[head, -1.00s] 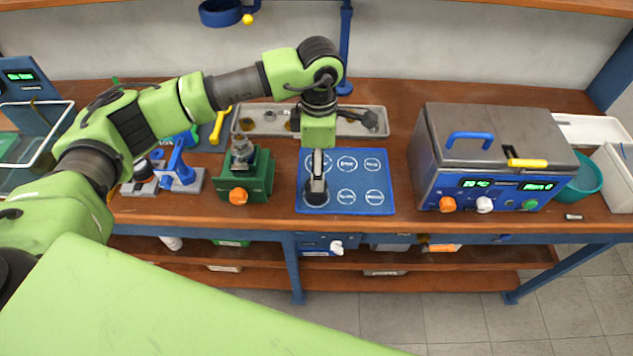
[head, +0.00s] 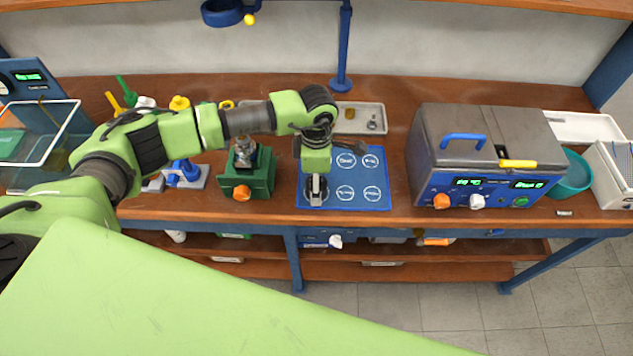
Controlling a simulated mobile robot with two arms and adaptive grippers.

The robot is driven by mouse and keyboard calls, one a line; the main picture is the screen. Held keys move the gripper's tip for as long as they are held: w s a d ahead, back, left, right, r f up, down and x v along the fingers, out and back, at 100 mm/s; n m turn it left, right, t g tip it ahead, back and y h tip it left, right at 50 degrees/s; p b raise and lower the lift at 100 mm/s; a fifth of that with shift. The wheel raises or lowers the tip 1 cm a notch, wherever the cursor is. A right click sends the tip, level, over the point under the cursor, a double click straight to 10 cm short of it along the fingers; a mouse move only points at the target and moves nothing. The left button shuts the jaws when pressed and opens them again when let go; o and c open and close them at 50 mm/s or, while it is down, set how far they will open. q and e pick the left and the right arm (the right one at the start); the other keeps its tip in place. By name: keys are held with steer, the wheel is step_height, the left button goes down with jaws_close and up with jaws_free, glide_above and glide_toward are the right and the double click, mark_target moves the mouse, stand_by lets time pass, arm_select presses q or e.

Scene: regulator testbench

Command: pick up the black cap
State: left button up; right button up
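My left gripper (head: 316,191) points down over the lower left marked circle of the blue mat (head: 376,202). A dark round shape shows around its fingertips at that circle. It appears to be the black cap (head: 309,187), mostly hidden by the gripper. I cannot tell whether the fingers touch it or have closed on it. My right gripper is not in view.
A green fixture with an orange knob (head: 242,193) stands left of the mat. A metal tray (head: 378,110) with small parts lies behind it. A grey oven-like box (head: 488,130) stands to the right. The bench's front edge is close below the mat.

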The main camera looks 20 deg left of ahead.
arm_select(q)
steer(key=c, duration=0.9)
